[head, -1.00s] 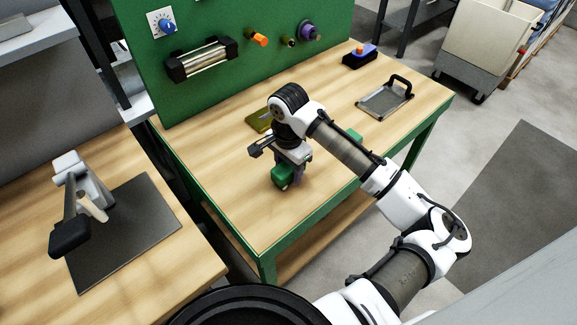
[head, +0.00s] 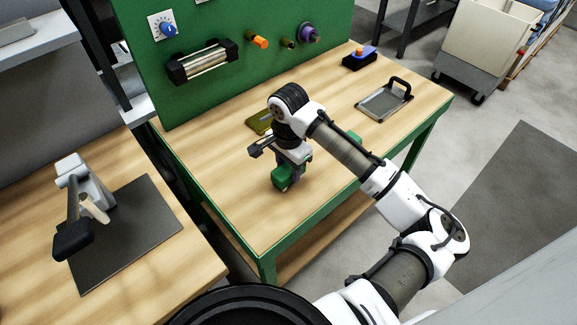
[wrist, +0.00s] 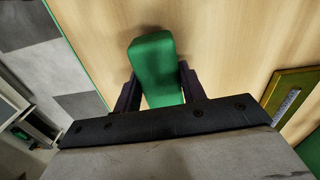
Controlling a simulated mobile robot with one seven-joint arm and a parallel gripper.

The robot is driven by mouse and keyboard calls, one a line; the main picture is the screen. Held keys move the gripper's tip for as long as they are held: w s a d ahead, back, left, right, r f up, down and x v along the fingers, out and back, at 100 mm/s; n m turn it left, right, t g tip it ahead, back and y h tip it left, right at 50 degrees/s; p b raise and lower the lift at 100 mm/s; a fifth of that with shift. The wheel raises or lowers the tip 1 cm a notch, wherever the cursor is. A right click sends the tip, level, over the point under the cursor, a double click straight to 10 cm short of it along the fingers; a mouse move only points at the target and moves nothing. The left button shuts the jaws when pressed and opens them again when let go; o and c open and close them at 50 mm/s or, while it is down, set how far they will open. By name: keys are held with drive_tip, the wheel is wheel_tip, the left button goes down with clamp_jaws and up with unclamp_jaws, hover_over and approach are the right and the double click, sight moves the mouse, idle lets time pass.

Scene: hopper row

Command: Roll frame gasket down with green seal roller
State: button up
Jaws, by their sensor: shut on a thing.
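My gripper (head: 291,168) is over the front part of the green-edged wooden bench. Its dark purple fingers are shut on a green block-like thing, which looks like the green seal roller (head: 282,178). In the wrist view the green seal roller (wrist: 155,62) sits between the two fingers of my gripper (wrist: 160,88). I cannot tell whether its lower end touches the bench. An olive plate (head: 259,121) lies behind my gripper, partly hidden by my arm. A grey framed panel with a black handle (head: 384,100) lies at the right. I cannot tell which is the frame gasket.
Another green thing (head: 355,136) shows behind my arm. The green back panel (head: 255,22) carries knobs and a cylinder. A second bench with a press (head: 84,205) stands at the left. The bench's front left is clear.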

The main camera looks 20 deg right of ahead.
sight(288, 166)
drive_tip(key=shift+r, duration=0.15)
wheel_tip(288, 166, up, 6)
drive_tip(key=p, duration=0.5)
idle(0.4)
